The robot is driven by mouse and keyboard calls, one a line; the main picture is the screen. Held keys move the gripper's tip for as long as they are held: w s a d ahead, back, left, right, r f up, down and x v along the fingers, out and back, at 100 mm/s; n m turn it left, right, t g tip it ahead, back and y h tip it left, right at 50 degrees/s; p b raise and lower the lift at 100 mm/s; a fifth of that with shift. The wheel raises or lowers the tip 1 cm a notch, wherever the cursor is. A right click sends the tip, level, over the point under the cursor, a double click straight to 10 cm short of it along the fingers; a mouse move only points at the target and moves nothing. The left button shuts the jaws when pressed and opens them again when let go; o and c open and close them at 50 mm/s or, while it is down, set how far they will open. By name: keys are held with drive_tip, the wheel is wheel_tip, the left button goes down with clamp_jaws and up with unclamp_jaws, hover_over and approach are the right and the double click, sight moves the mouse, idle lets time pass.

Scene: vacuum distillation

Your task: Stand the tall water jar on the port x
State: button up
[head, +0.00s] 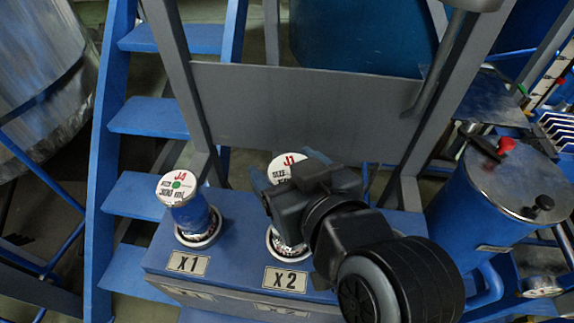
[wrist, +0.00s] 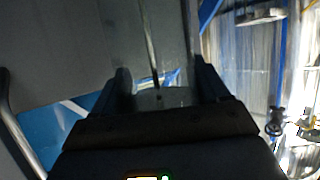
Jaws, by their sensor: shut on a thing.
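A jar marked J1 (head: 280,168), with a pale lid, is between the fingers of my gripper (head: 288,186), over the port labelled X2 (head: 286,279). My gripper is shut on it, and my arm hides much of its right side. The jar's lower end shows at the ring of X2; I cannot tell whether it is fully seated. In the wrist view a pale rounded top (wrist: 165,98) shows between the two dark fingers. A second jar marked J4 (head: 178,188), with a green dot on its lid, stands upright in the port labelled X1 (head: 187,263).
The blue port block (head: 232,245) carries both ports. A grey panel and frame (head: 300,100) rise close behind it. Blue steps (head: 150,118) are at the left. A blue vessel with a metal lid (head: 512,180) stands at the right.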

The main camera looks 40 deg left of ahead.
drive_tip(key=shift+f, duration=0.15)
drive_tip(key=o, duration=1.7)
drive_tip(key=shift+r, duration=0.25)
drive_tip(key=v, duration=1.2)
drive_tip(key=shift+d, duration=0.1)
